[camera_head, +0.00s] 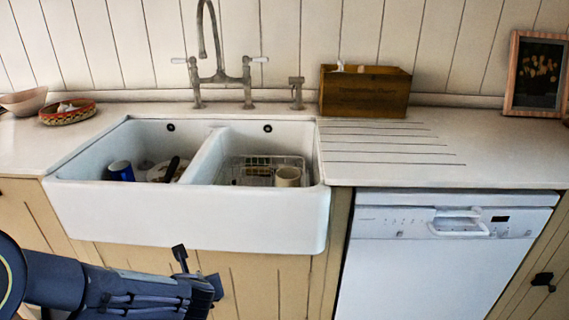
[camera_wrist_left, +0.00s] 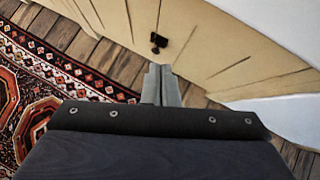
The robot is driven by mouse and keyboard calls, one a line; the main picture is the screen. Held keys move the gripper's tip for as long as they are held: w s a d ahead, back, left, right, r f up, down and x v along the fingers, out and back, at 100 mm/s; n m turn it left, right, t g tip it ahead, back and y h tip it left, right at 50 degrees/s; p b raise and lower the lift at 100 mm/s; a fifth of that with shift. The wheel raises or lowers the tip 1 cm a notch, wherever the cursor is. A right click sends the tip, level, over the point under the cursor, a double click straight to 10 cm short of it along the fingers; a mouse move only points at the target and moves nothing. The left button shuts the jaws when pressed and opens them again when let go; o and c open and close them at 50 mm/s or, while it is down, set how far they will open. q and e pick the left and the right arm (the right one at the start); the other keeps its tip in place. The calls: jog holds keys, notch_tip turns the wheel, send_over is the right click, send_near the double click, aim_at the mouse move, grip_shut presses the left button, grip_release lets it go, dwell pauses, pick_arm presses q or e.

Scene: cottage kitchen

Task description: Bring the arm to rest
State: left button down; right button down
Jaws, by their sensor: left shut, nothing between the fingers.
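My left arm (camera_head: 60,282) comes in from the lower left, in front of the cream cupboard doors below the sink. My left gripper (camera_head: 207,288) is at the end of it, beside a dark cupboard knob (camera_head: 180,256) and lower than the sink's rim. In the left wrist view the two grey fingers (camera_wrist_left: 160,84) are together with nothing between them. The knob (camera_wrist_left: 158,42) shows just beyond the fingertips there; I cannot tell whether they touch it. My right gripper is in neither view.
The white double sink (camera_head: 190,212) holds a blue cup (camera_head: 121,171), a cream mug (camera_head: 288,177) and a wire rack. A wooden box (camera_head: 365,97) stands on the counter. A white dishwasher (camera_head: 440,265) is at right. A patterned rug (camera_wrist_left: 30,75) lies on the wooden floor.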

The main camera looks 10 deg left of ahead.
pick_arm(q)
jog(key=s+a+r+n+g, duration=0.2)
jog(key=s+n, duration=0.3)
jog(key=n, duration=0.3)
jog(key=s+a+r+n+g, duration=0.1)
jog(key=s+a+n, duration=0.2)
jog(key=s+n, duration=0.4)
jog(key=s+d+r+n+h, duration=0.5)
jog(key=s+d+n+h, duration=0.4)
jog(key=n, duration=0.8)
notch_tip(320, 180, up, 20)
jog(key=d+y+p, duration=0.1)
jog(key=p, duration=1.8)
jog(key=shift+w+f+t, duration=0.15)
jog(key=shift+f+t, duration=0.1)
jog(key=shift+t, duration=0.05)
